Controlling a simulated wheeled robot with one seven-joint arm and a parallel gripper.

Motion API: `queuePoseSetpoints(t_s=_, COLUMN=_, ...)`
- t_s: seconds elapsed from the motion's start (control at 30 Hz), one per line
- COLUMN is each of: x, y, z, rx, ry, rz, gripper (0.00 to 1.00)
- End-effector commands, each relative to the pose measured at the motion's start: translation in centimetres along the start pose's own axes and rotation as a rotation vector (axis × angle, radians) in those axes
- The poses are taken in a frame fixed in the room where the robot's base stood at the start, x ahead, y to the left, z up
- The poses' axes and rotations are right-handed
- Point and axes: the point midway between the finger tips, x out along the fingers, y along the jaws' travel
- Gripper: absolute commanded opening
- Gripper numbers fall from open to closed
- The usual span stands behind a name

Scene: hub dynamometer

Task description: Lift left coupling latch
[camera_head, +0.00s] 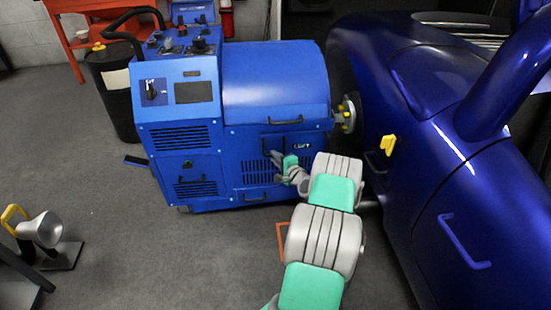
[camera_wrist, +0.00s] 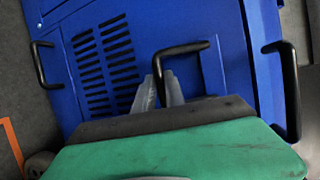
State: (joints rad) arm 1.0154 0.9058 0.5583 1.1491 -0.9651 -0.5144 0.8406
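The blue dynamometer cabinet (camera_head: 270,85) stands at the centre of the head view, with a "LEFT" label (camera_head: 303,146) on its side. A black bent bar beside the label, apparently the left coupling latch (camera_head: 280,148), also shows in the wrist view (camera_wrist: 183,49). My gripper (camera_head: 276,160) is at the cabinet's side, at the lower left end of this bar. In the wrist view my gripper's two grey fingertips (camera_wrist: 160,80) stand on either side of the bar's leg, close to it. Whether they press on it cannot be told. The leg's lower end is hidden by my gripper.
Other black handles sit on the cabinet: one higher up (camera_head: 285,120), one low (camera_head: 254,198). A dark blue car (camera_head: 440,130) stands close on the right, with a yellow part (camera_head: 388,145) on its side. The floor between is clear.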

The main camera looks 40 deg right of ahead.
Motion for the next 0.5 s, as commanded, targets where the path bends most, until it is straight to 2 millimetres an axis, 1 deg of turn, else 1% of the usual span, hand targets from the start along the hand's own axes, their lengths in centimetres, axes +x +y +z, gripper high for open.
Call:
queuePoseSetpoints(t_s=0.03, x=0.0, y=0.0, z=0.01, rx=0.0, ry=0.0, rz=0.0, gripper=0.1)
queuePoseSetpoints(t_s=0.17, x=0.0, y=0.0, z=0.02, rx=0.0, ry=0.0, rz=0.0, gripper=0.0)
queuePoseSetpoints(t_s=0.5, x=0.0, y=0.01, z=0.04, rx=0.0, ry=-0.001, rz=0.0, gripper=0.0)
